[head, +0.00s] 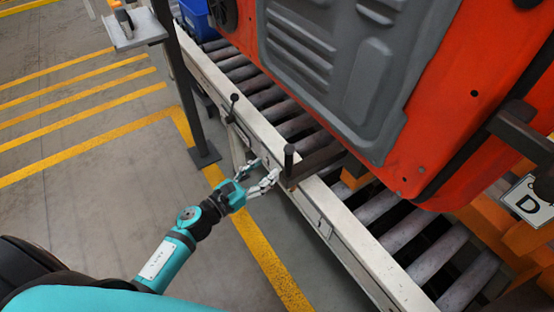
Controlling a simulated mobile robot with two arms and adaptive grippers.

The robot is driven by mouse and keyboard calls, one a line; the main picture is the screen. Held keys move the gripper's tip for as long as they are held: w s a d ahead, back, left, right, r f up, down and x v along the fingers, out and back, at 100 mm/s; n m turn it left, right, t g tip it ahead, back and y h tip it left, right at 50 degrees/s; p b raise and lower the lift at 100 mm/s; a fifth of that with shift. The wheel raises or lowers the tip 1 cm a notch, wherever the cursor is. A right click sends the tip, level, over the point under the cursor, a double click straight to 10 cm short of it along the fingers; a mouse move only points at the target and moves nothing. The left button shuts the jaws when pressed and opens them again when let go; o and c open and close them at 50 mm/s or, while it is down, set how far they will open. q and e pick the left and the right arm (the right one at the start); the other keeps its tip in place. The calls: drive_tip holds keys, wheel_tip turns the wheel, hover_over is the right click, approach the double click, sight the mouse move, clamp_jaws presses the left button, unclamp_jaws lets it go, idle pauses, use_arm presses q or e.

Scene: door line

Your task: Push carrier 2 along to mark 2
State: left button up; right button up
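A large orange door with a grey inner panel (335,60) stands above the roller conveyor (400,225). A dark bar with an upright black-topped peg (289,160) sticks out from under the door over the conveyor's near side rail; I take it for part of carrier 2, but no number shows. My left gripper (265,171) is open and empty, just left of this bar and in front of the rail. I cannot tell whether a finger touches the rail. My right gripper is not in view. I cannot make out mark 2.
A smaller black-knobbed lever (232,107) stands on the pale side rail (217,82). A dark post (187,90) stands left of the conveyor. A blue bin (196,20) is at the top. The yellow-striped floor at left is clear.

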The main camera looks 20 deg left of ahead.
use_arm(q)
drive_tip(key=shift+v, duration=1.7)
drive_tip(key=shift+d, duration=0.1)
